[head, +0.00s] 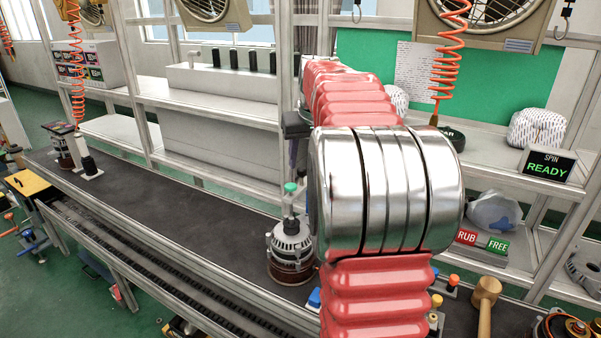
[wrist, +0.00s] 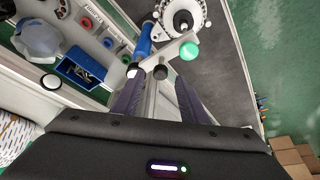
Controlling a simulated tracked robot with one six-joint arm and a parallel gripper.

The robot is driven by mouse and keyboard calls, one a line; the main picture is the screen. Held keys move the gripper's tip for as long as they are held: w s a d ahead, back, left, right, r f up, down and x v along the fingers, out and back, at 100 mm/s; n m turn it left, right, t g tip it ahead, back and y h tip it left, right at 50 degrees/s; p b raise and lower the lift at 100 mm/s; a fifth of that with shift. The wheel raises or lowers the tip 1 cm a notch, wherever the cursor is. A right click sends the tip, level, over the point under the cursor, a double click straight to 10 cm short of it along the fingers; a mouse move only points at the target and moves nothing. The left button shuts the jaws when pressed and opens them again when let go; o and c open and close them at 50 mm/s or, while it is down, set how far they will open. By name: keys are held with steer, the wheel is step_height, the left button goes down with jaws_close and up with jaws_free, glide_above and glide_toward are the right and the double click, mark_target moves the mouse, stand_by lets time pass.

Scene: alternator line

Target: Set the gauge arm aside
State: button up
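The gauge arm (wrist: 172,50) is a pale bar with a green ball knob (wrist: 189,51), beside a blue post (wrist: 143,42) in the wrist view. The knob also shows in the head view (head: 290,187), just above the alternator (head: 290,240). The alternator (wrist: 183,15) is at the top of the wrist view. My gripper (wrist: 156,84) has its two dark fingers apart, with nothing seen held between them. The fingertips are short of the bar in the picture; the exact gap is unclear. In the head view my arm hides most of my gripper.
The dark bench (head: 190,215) runs left, mostly clear. A mallet (head: 487,300) and the RUB/FREE sign (head: 482,242) are at right. In the wrist view a blue bin (wrist: 85,72) is at left.

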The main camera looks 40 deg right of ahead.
mark_target(302, 169)
steer(key=x, duration=0.6)
steer(key=shift+c, duration=0.6)
steer(key=shift+r, duration=0.1)
jaws_close()
steer(key=shift+a, duration=0.25)
steer(key=shift+d, duration=0.2)
